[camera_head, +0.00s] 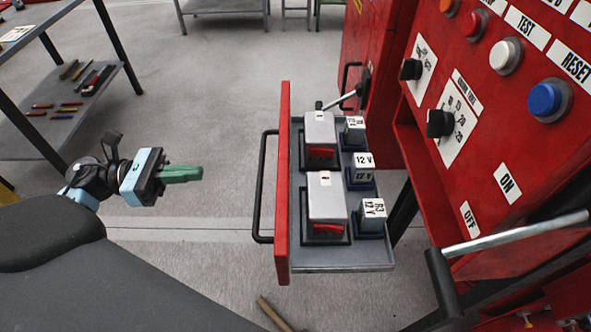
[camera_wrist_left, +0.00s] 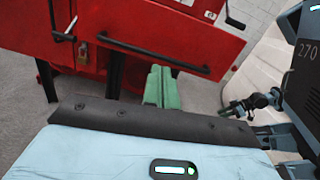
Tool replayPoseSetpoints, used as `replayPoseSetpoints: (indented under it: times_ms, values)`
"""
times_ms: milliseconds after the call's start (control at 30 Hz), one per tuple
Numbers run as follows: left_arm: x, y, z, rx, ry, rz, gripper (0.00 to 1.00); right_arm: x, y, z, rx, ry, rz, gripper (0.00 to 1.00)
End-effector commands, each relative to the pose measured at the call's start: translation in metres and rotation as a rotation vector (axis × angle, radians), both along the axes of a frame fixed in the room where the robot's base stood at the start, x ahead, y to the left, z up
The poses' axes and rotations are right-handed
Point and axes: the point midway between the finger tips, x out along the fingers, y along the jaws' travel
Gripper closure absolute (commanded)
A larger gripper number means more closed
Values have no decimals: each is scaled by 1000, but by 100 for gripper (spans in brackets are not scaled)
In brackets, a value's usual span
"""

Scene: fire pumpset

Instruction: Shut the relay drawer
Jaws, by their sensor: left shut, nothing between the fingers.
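The relay drawer (camera_head: 284,190) stands pulled out of the red cabinet, its red front facing left with a black bar handle (camera_head: 262,190). Its grey tray holds white-topped relays (camera_head: 327,197) and smaller 12 V blocks (camera_head: 363,170). My left gripper (camera_head: 195,173) has green fingers, shut and empty, pointing at the drawer front from the left, with a clear gap to the handle. In the left wrist view the fingers (camera_wrist_left: 160,85) show before the red drawer front (camera_wrist_left: 200,45). My right gripper (camera_wrist_left: 230,112) seems to show small at the right there; its jaws are unclear.
The red control panel (camera_head: 510,100) with buttons and knobs stands at the right. A metal lever (camera_head: 515,235) juts out below it. A table with tools on its lower shelf (camera_head: 70,105) is at upper left. Grey floor between my left gripper and the drawer is clear.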

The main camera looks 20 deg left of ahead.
Motion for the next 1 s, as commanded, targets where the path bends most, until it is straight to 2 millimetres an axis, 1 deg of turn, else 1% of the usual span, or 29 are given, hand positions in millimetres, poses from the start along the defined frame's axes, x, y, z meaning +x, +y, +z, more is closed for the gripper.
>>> replayPoseSetpoints:
  times_ms: [100, 267, 367, 467, 567, 1000]
  values:
    - [-1, 4, 0, 65, -52, -30, 100, 2, 1, -1, 3, -4, 0, 68]
    - [-1, 4, 1, 79, -64, -36, 100, 0, 1, -1, 3, -1, 1, 68]
    - [0, 1, 1, 76, -63, -37, 100, -2, 2, 0, 4, 3, 2, 68]
    - [4, -6, 2, 74, -63, -38, 100, -3, 2, 1, 3, 4, 2, 68]
    - [10, -19, 3, 73, -65, -38, 100, -3, 1, 4, 2, 4, 1, 68]
    - [45, -92, 5, 70, -65, -37, 100, -4, 1, 19, 0, 1, 3, 68]
